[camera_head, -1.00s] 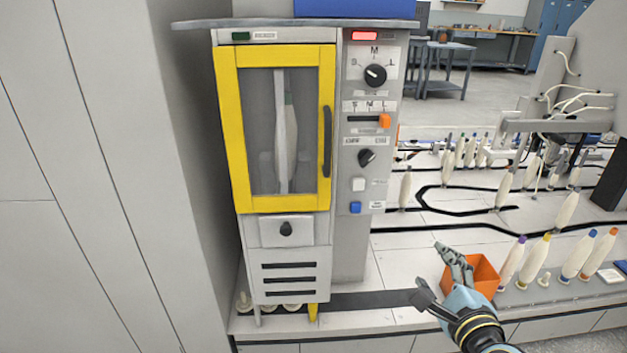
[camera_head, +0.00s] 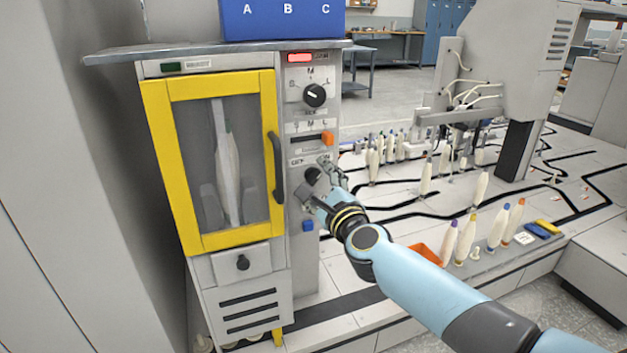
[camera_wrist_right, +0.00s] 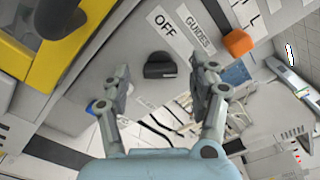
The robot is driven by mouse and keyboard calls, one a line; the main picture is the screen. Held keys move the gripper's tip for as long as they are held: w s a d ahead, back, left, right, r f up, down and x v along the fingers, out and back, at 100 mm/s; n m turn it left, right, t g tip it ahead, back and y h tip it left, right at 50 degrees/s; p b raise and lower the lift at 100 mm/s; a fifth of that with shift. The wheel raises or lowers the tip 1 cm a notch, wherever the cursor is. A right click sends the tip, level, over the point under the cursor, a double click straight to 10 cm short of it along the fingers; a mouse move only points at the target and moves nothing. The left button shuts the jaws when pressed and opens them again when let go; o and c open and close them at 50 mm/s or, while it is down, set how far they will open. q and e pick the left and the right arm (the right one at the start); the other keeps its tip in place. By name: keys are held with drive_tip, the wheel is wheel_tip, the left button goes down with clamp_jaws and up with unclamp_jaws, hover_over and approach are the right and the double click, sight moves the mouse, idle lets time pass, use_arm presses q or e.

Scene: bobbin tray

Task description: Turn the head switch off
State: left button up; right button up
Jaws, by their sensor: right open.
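The head switch (camera_head: 312,174) is a small black rotary knob on the grey control panel, below the orange slider and beside the OFF/ON label. In the right wrist view the knob (camera_wrist_right: 160,66) shows near the OFF label, between and beyond the fingertips. My right gripper (camera_head: 314,180) is open in front of the panel, and its fingers partly hide the knob in the head view. The fingers (camera_wrist_right: 160,82) look apart from the knob and hold nothing. I cannot tell which way the knob points. My left gripper is not in view.
A larger black dial (camera_head: 314,95) and the orange slider (camera_head: 327,138) sit above the switch. A blue button (camera_head: 308,225) is below. The yellow-framed door (camera_head: 262,170) with its black handle is left. Bobbins and an orange bin (camera_head: 428,254) stand to the right.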

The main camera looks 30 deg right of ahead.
drive_tip(key=shift+x, duration=1)
drive_tip(key=shift+c, duration=0.4)
drive_tip(key=c, duration=1.1)
